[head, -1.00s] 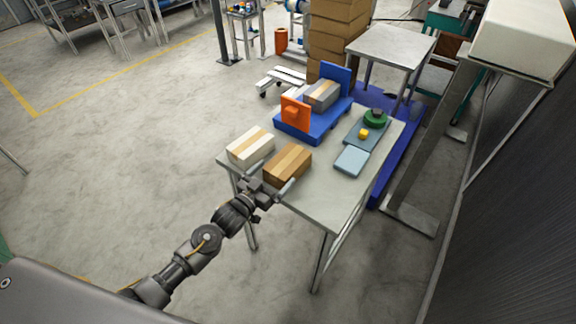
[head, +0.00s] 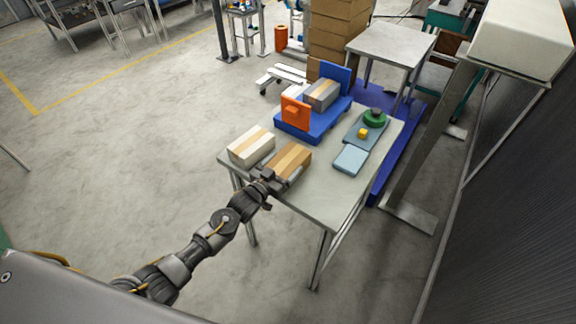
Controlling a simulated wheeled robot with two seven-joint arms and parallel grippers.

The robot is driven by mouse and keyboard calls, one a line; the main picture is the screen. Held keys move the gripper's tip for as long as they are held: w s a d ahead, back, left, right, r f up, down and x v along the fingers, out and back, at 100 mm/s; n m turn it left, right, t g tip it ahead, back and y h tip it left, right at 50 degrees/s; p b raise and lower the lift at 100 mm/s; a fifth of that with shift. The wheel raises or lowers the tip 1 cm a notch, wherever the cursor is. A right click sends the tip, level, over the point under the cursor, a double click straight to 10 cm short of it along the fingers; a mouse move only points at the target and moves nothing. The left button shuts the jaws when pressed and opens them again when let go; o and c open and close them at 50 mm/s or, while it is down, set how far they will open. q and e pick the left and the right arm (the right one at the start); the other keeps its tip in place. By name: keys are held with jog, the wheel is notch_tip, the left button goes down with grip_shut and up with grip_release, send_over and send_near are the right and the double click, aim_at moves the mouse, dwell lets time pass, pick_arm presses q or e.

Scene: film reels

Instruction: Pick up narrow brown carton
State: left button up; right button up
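The narrow brown carton (head: 291,157), with a lighter tape strip, lies on the grey table (head: 325,205) near its front left edge. My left gripper (head: 280,181) is at the carton's near end, with its fingers spread and one towards each side of it. The near end of the carton is partly hidden by the gripper, and I cannot tell whether the fingers touch it. My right gripper is not in view.
A white carton (head: 251,146) lies close on the left. Behind are a blue platform (head: 318,127) with a grey carton (head: 322,94) and an orange block (head: 295,112). A light blue box (head: 351,160) is right. The table's front right is clear.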

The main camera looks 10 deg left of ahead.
pick_arm(q)
jog(key=c, duration=0.5)
jog(key=shift+r, duration=0.45)
notch_tip(320, 180, up, 2)
jog(key=shift+r, duration=0.25)
jog(key=s+r, duration=0.1)
jog(key=r, duration=0.1)
jog(key=s+r, duration=0.1)
jog(key=s, duration=0.1)
jog(key=s+r, duration=0.2)
jog(key=shift+a+r+b, duration=0.25)
jog(key=shift+r+b, duration=0.05)
jog(key=shift+r, duration=0.05)
jog(key=s+r+b, duration=0.1)
jog(key=s+r, duration=0.3)
jog(key=s, duration=0.5)
jog(key=shift+a, duration=0.45)
